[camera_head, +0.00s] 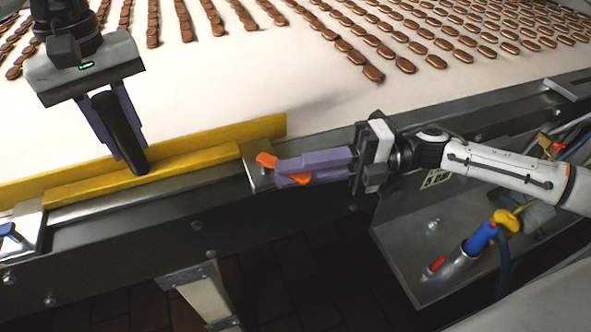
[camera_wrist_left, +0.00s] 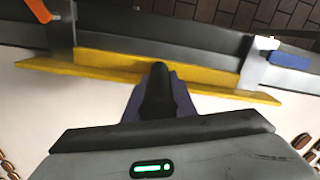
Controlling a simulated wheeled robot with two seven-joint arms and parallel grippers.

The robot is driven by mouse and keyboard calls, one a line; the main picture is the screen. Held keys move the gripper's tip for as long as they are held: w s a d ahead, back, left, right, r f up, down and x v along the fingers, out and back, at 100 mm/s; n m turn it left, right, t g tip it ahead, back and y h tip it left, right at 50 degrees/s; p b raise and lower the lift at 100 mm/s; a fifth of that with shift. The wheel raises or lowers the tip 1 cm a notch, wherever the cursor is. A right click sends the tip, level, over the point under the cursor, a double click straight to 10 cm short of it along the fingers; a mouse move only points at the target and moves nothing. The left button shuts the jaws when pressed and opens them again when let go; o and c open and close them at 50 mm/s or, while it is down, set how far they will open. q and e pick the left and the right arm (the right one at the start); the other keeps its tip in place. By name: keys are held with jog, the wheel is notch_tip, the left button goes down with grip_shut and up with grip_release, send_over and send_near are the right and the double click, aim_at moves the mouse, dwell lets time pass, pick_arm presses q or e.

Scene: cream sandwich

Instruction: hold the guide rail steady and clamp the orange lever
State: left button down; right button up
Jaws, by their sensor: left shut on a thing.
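The yellow guide rail (camera_head: 200,160) runs along the near edge of the conveyor and crosses the left wrist view (camera_wrist_left: 205,77). My left gripper (camera_head: 127,150) points down at the rail, its purple fingers shut on a black handle (camera_head: 119,125) whose lower end is at the rail. The black handle also shows in the left wrist view (camera_wrist_left: 158,90). The orange lever (camera_head: 266,160) is at the rail's right end, on a metal bracket. My right gripper (camera_head: 285,170) reaches in from the right with its fingers at the orange lever, partly hiding it; its grip is unclear. The lever's tip shows in the left wrist view (camera_wrist_left: 39,10).
A blue lever (camera_head: 10,231) sits on a bracket at the rail's left end. Rows of brown biscuits (camera_head: 375,73) lie on the white belt (camera_head: 270,80). A metal panel (camera_head: 425,240) with a blue-and-red fitting stands below my right arm.

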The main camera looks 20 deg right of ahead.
jog(key=s+d, duration=0.1)
jog(key=d, duration=1.1)
jog(key=shift+s, duration=0.3)
